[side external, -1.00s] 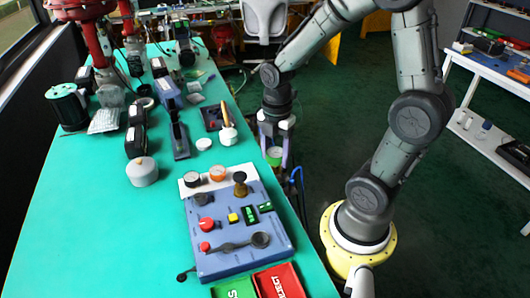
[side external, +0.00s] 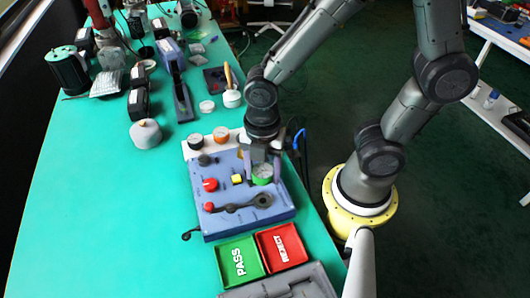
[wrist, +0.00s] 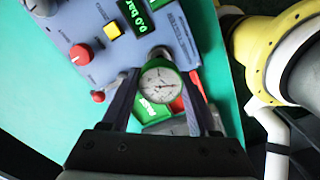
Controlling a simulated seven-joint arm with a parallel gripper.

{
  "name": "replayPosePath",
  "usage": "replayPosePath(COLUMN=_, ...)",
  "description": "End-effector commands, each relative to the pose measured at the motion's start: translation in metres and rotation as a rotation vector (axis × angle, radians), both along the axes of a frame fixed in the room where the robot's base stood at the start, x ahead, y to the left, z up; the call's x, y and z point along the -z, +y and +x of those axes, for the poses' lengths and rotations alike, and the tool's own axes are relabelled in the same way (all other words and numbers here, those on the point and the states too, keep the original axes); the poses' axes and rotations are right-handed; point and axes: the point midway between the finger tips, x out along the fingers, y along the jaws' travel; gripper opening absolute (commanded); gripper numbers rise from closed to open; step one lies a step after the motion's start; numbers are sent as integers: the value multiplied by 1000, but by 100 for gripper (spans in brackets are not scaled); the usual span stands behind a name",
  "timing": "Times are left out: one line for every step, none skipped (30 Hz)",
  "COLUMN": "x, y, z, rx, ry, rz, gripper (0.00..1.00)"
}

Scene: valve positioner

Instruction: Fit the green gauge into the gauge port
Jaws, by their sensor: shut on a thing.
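The green gauge (side external: 262,174) has a green rim and a white dial. My gripper (side external: 264,168) is shut on it, over the right part of the blue-grey valve panel (side external: 222,222). In the wrist view the gauge (wrist: 160,87) sits between the two fingers of my gripper (wrist: 162,92), its dial facing the camera. The gauge looks apart from the panel, but the gap is hard to judge. I cannot make out the gauge port; my gripper and the gauge hide part of the panel.
The panel bears a red knob (side external: 210,184), a yellow button (side external: 237,179) and a dark lever (side external: 240,206). A black gauge (side external: 196,141) and an orange gauge (side external: 221,133) stand behind. Green PASS (side external: 239,260) and red REJECT (side external: 282,248) trays lie in front.

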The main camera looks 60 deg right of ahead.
Motion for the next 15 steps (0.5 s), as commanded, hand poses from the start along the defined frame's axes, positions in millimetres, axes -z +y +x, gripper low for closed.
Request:
replayPosePath(x=0, y=4, z=-1, rx=-18, ry=-1, rz=0, gripper=0)
replayPosePath(x=0, y=5, z=-2, rx=-24, ry=-1, rz=0, gripper=0)
replayPosePath(x=1, y=6, z=-2, rx=-29, ry=-1, rz=0, gripper=0)
replayPosePath(x=1, y=6, z=-3, rx=-32, ry=-1, rz=0, gripper=0)
replayPosePath(x=2, y=7, z=-3, rx=-33, ry=0, rz=0, gripper=0)
replayPosePath(x=4, y=7, z=-3, rx=-34, ry=1, rz=0, gripper=0)
replayPosePath(x=6, y=7, z=-3, rx=-34, ry=1, rz=0, gripper=0)
replayPosePath(x=9, y=7, z=-3, rx=-33, ry=0, rz=0, gripper=0)
replayPosePath(x=12, y=7, z=-3, rx=-33, ry=1, rz=0, gripper=0)
replayPosePath(x=15, y=7, z=-3, rx=-33, ry=3, rz=-2, gripper=0)
replayPosePath(x=18, y=7, z=-3, rx=-32, ry=3, rz=-1, gripper=0)
replayPosePath(x=22, y=6, z=-3, rx=-32, ry=3, rz=-1, gripper=0)
replayPosePath(x=25, y=6, z=-3, rx=-32, ry=2, rz=0, gripper=0)
replayPosePath(x=28, y=6, z=-3, rx=-32, ry=2, rz=0, gripper=0)
replayPosePath(x=32, y=6, z=-3, rx=-32, ry=2, rz=0, gripper=0)
